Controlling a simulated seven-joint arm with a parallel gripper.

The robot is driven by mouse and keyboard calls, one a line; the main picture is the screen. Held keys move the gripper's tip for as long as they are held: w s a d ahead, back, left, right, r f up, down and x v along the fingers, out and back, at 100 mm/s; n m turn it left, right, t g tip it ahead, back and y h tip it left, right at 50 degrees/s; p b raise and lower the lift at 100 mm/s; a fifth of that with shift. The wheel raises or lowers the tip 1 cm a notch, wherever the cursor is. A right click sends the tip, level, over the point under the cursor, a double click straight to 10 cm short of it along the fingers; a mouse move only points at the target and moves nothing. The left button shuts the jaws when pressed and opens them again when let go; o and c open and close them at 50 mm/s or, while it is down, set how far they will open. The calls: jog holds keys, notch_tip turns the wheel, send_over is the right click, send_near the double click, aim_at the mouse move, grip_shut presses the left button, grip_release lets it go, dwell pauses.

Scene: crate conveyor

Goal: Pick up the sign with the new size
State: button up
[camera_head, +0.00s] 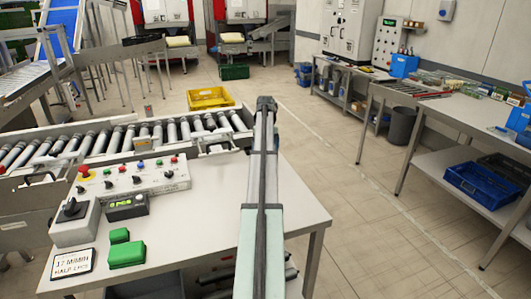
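A small sign (73,265) with a dark border and black text lies at the front left of the grey table. Its text appears to read "17 M/MIN HALF LOAD". Small cards or boxes (500,94) stand on the right workbench, too small to read. My arm stretches away from the bottom middle, over the table's right part. Its dark far end, seemingly my gripper (266,104), is near the conveyor's right end, well away from the sign. The fingers cannot be made out, and nothing is visibly held.
Two green blocks (127,254) lie beside the sign, near control boxes (75,222) and a button panel (133,178). A roller conveyor (110,140) runs behind; a yellow crate (210,97) is beyond. Open floor (340,190) separates the table from the right workbench (440,105).

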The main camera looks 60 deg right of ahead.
jog(key=c, duration=0.3)
jog(key=shift+c, duration=0.2)
